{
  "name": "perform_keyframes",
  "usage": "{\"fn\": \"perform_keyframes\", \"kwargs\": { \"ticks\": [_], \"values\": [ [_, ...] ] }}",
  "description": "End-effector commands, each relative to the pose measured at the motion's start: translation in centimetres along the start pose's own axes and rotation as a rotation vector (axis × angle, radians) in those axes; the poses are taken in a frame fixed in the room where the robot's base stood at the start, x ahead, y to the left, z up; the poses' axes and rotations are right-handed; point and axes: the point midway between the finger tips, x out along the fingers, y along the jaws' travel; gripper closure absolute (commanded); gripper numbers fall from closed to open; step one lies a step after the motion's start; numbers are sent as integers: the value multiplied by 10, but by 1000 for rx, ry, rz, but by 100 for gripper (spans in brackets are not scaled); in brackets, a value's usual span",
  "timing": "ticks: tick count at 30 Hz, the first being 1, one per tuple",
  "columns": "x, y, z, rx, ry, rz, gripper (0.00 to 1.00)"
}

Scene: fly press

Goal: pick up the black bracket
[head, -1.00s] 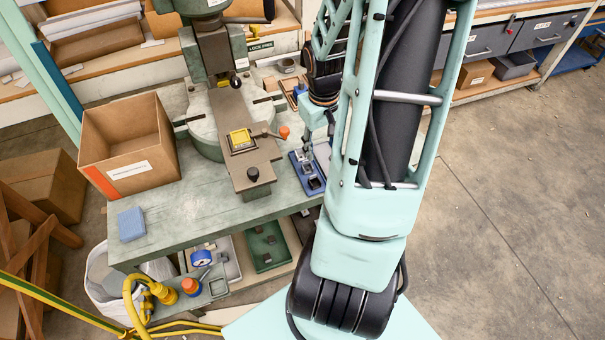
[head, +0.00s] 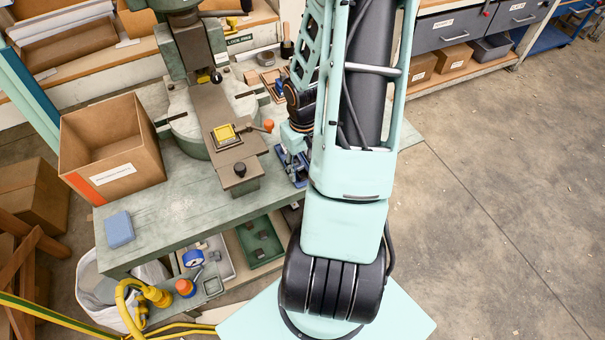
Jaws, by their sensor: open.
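My gripper (head: 299,152) is at the right end of the green bench, just over a blue tray (head: 289,173). My own arm hides most of it, and its jaws are open. Small dark and metal parts sit in the blue tray, largely covered by the gripper. Several dark pieces (head: 262,236) lie in a green tray (head: 270,258) on the shelf below the bench. I cannot tell which dark piece is the black bracket.
The fly press (head: 205,105) stands mid-bench, with an orange-knobbed lever (head: 268,125). A cardboard box (head: 112,150) and a blue block (head: 119,230) are to its left. Yellow hoses (head: 128,308) run at lower left. The floor (head: 490,200) at right is mostly clear.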

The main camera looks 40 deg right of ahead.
Motion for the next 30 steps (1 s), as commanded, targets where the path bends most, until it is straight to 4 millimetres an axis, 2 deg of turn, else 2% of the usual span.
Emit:
{"fn": "perform_keyframes", "kwargs": {
  "ticks": [1, 4, 12, 23, 30],
  "values": [
    [8, 0, 1, -2, -2, -1, 58],
    [14, 0, 1, 0, -1, 0, 58],
    [15, 0, 0, 0, 0, 0, 59],
    [15, 0, 0, 0, 0, 0, 99],
    [15, 0, 0, 0, 0, 1, 100]
  ]
}}
